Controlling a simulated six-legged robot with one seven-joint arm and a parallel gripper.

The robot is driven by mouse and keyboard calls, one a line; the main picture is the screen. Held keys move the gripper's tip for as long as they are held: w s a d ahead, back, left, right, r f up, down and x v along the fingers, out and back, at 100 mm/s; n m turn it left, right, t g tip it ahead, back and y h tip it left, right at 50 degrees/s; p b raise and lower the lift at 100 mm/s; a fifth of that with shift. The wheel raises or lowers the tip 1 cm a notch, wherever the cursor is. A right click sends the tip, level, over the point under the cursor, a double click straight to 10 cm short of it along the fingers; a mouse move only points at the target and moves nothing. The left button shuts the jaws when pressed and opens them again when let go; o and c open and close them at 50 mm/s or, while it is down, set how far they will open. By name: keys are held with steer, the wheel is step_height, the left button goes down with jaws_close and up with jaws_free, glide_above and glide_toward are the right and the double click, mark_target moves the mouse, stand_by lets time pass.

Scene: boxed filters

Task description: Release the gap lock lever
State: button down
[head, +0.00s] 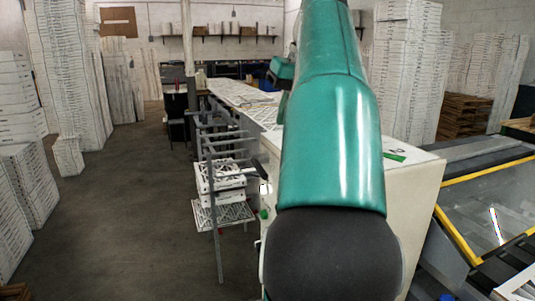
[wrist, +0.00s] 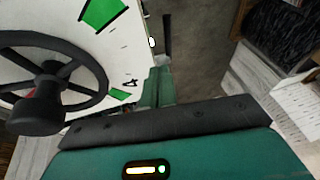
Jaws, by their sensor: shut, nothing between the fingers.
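A black lever (wrist: 167,35), which looks like the gap lock lever, stands out beside the edge of the white machine panel (wrist: 110,60) at the top of the wrist view. A small white fitting sits by its lower end. In the head view, a black lever (head: 258,168) sticks out from the machine's left side. My gripper (wrist: 159,74) shows as green fingers beyond the dark pad in the wrist view. It is shut and empty, apart from the lever and below it in the picture. My arm hides the gripper in the head view.
A black handwheel (wrist: 55,90) with a knob is on the panel, left of my gripper. A grey rack (head: 212,180) with white filter frames stands left of the machine. Open floor (head: 130,220) lies further left, between box stacks (head: 65,70).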

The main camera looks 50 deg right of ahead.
mark_target(267, 154)
steer(key=shift+a+x, duration=0.25)
steer(key=shift+x, duration=1.45)
steer(key=shift+a+x, duration=0.3)
steer(key=shift+x, duration=1.35)
steer(key=shift+a+x, duration=0.25)
steer(key=shift+x, duration=1.45)
steer(key=shift+s, duration=0.1)
steer(key=shift+f, duration=0.1)
steer(key=shift+s+a+f, duration=0.1)
steer(key=shift+s+f, duration=0.1)
steer(key=shift+f, duration=0.25)
steer(key=shift+s+a+f, duration=0.1)
steer(key=shift+s+f, duration=0.1)
steer(key=shift+f, duration=0.3)
steer(key=shift+r, duration=0.1)
steer(key=v, duration=1.3)
steer(key=shift+r, duration=0.3)
